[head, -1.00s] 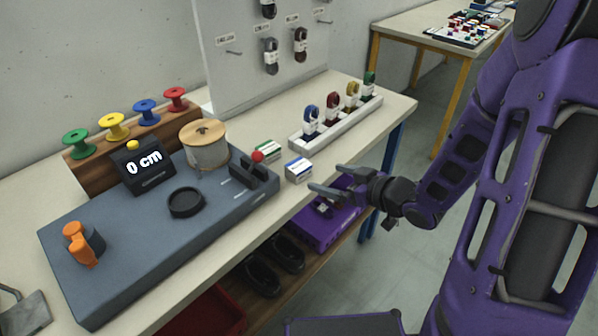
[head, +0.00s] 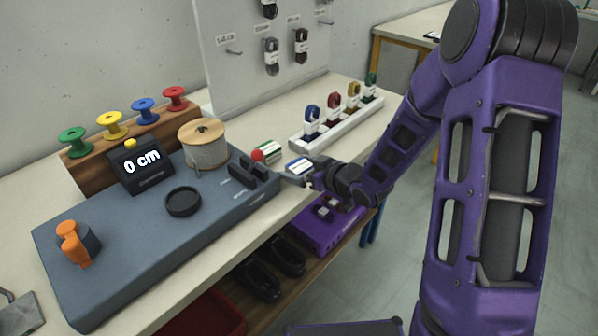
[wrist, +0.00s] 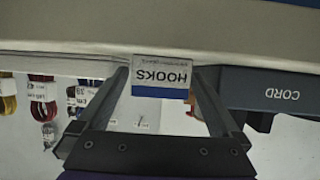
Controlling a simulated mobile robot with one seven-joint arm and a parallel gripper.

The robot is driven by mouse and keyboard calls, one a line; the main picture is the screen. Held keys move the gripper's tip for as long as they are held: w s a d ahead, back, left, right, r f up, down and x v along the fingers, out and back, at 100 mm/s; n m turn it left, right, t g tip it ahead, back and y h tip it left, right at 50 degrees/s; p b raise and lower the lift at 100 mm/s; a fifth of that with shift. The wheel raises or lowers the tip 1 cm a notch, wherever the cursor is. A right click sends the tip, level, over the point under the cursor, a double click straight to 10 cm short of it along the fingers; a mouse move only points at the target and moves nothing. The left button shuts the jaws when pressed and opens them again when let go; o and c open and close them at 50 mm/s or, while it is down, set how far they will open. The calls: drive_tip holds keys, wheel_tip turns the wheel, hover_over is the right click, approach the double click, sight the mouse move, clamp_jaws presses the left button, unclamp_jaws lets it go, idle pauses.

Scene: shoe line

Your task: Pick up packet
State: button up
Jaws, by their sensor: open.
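A small white packet with a blue band (head: 298,165) stands on the bench beside the grey station's right end. In the wrist view the packet (wrist: 161,72) reads "HOOKS" upside down and appears between my two fingers. My gripper (head: 292,178) is open and right at the packet, partly covering it in the head view. In the wrist view the open fingers (wrist: 162,85) flank the packet with a gap on each side; I cannot tell how deep it sits between them. A similar white packet with a green band (head: 267,151) stands just behind it.
The grey station (head: 130,235) has a red-knobbed part (head: 257,156) close to my gripper. A white rack (head: 338,125) with several coloured lace bundles stands behind. A purple bin (head: 325,228) is below the bench edge.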

drive_tip(key=c, duration=1.5)
